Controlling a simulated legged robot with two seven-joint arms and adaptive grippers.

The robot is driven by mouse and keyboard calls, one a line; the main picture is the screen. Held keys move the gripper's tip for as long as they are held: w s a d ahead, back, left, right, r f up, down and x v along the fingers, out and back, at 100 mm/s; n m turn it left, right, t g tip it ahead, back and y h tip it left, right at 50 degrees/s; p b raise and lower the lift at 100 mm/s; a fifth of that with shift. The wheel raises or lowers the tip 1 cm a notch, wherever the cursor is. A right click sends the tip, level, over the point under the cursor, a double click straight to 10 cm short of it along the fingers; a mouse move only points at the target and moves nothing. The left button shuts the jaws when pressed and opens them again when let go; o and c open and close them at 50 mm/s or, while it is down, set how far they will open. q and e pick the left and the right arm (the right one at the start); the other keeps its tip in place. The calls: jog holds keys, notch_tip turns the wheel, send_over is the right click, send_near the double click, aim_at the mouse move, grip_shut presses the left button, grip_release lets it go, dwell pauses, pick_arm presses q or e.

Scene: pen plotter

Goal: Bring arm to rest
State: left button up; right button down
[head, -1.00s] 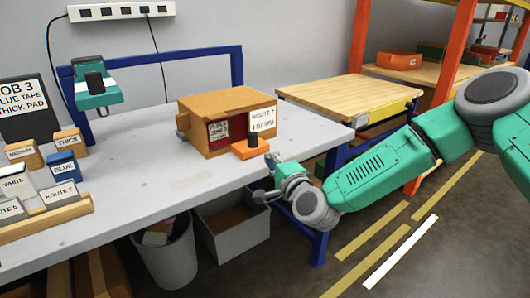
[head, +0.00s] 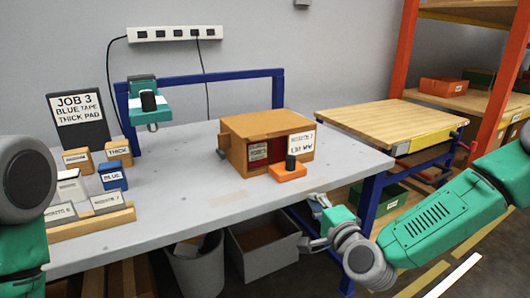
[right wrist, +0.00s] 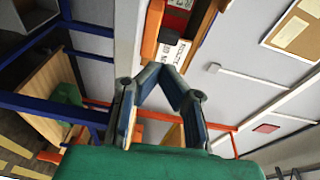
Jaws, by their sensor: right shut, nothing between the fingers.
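My right arm comes in from the right in the head view. My right gripper (head: 314,224) is beside the front right part of the grey workbench (head: 190,192), apart from the orange block. It is shut and empty. In the right wrist view its fingers (right wrist: 162,72) meet at the tips. My left arm shows only as a green and grey link at the left edge of the head view. Its gripper is out of the picture.
A wooden box (head: 250,128) and an orange block with a black knob (head: 287,173) stand on the workbench. A teal device (head: 149,112) hangs at the blue frame. Label blocks stand left. A bin (head: 196,270) and grey crate (head: 262,258) are below. A wood-topped table (head: 390,122) stands right.

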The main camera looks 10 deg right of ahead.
jog(key=s+a+f+n+g+y+p, duration=0.1)
jog(key=s+a+f+n+g+p, duration=0.15)
jog(key=s+f+n+g, duration=1.25)
pick_arm(q)
notch_tip(320, 180, up, 4)
jog(key=shift+f+p, duration=0.1)
jog(key=shift+p, duration=0.45)
pick_arm(e)
jog(key=s+d+f+g+h, duration=0.1)
jog(key=s+d, duration=0.4)
jog(key=s, duration=0.7)
jog(key=s+d+f+n+h, duration=0.1)
jog(key=s+d+f+h, duration=0.2)
jog(key=s, duration=0.9)
jog(key=d+f, duration=0.3)
jog(key=shift+f+g, duration=0.25)
jog(key=shift+g, duration=0.15)
pick_arm(q)
jog(key=shift+c, duration=0.4)
pick_arm(e)
jog(key=shift+w, duration=0.15)
